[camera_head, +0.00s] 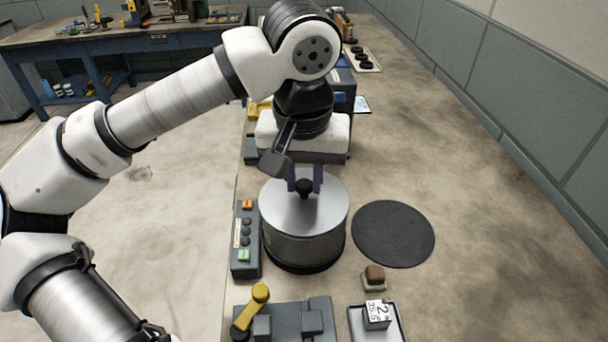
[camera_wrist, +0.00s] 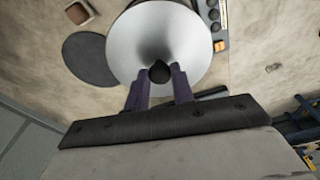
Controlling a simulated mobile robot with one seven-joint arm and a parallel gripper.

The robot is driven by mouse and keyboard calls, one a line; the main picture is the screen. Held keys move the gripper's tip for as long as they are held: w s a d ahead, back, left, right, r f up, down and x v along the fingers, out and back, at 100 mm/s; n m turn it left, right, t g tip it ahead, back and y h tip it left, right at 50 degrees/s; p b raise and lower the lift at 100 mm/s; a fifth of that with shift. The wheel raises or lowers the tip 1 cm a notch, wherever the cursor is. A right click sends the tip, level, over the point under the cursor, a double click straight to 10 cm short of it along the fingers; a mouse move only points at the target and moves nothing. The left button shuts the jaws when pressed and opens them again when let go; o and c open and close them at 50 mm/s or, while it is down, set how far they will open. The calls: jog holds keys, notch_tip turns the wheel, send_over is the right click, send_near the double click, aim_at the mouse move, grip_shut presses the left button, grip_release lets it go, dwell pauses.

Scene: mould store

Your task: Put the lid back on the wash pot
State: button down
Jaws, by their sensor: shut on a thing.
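The wash pot (camera_head: 303,247) is a round grey metal pot standing on the bench. Its flat silver lid (camera_head: 283,208) lies over the pot's top and looks level; I cannot tell whether it is fully seated. The lid also shows in the wrist view (camera_wrist: 155,28). A black knob (camera_head: 304,188) stands at the lid's middle. My gripper (camera_head: 304,185) is above the lid with its purple fingers on both sides of the knob, shut on it. In the wrist view the fingertips (camera_wrist: 160,76) flank the knob. The pot's body is hidden there under the lid.
A round black mat (camera_head: 393,234) lies bare to the right of the pot. A control box (camera_head: 245,240) with buttons stands close on the left. In front are a yellow-handled fixture (camera_head: 285,322), a brown-topped block (camera_head: 375,277) and a tray (camera_head: 399,325) with a numbered cube (camera_head: 377,314).

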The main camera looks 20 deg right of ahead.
jog(key=c, duration=0.6)
grip_release()
jog(key=shift+r+p, duration=2.35)
jog(key=shift+r, duration=1.2)
grip_shut()
